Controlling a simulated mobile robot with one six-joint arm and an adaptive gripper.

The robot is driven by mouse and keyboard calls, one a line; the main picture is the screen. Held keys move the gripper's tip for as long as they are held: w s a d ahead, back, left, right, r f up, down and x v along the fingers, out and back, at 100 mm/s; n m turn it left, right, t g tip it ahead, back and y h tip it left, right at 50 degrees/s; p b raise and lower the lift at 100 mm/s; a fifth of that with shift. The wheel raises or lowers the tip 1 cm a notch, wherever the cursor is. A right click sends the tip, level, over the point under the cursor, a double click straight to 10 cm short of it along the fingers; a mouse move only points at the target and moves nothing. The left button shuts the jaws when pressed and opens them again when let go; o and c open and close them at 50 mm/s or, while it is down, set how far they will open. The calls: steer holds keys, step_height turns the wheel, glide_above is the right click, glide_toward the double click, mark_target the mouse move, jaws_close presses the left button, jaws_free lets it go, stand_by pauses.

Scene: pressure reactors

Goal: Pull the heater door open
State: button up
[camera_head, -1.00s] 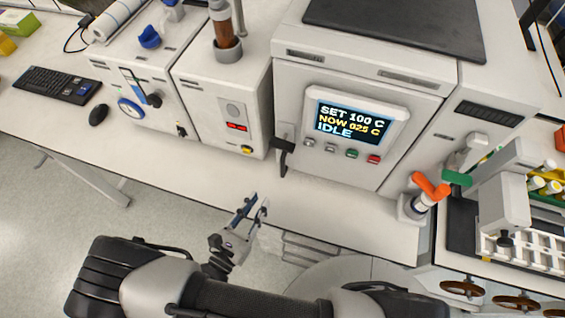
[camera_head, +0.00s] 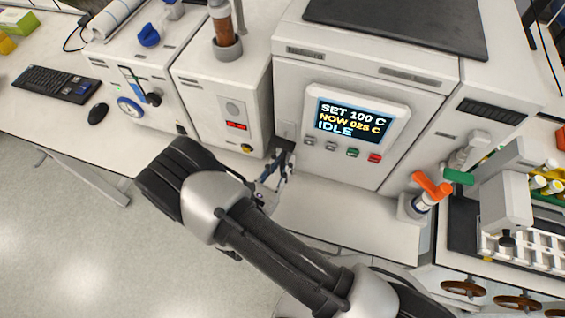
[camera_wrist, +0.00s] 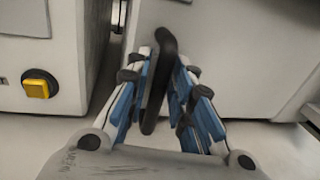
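The heater is a white box with a screen reading SET 100 C, NOW 025 C, IDLE. Its door (camera_head: 310,75) is the front panel around the screen and looks shut. The black door handle (camera_head: 285,145) is at the door's lower left; the arm and gripper partly cover it in the head view. In the wrist view the handle (camera_wrist: 160,75) stands between the two blue-padded fingers of my gripper (camera_wrist: 160,95). The fingers are apart, with a gap visible on each side of the handle. My gripper (camera_head: 274,170) also shows in the head view, in front of the handle.
A white instrument (camera_head: 222,105) with a red display stands close to the left of the heater. An orange-and-green valve (camera_head: 432,188) stands at the right. The bench top (camera_head: 345,220) in front of the heater is clear.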

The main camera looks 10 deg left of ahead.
steer(key=shift+c, duration=0.5)
jaws_close()
steer(key=shift+s, duration=0.1)
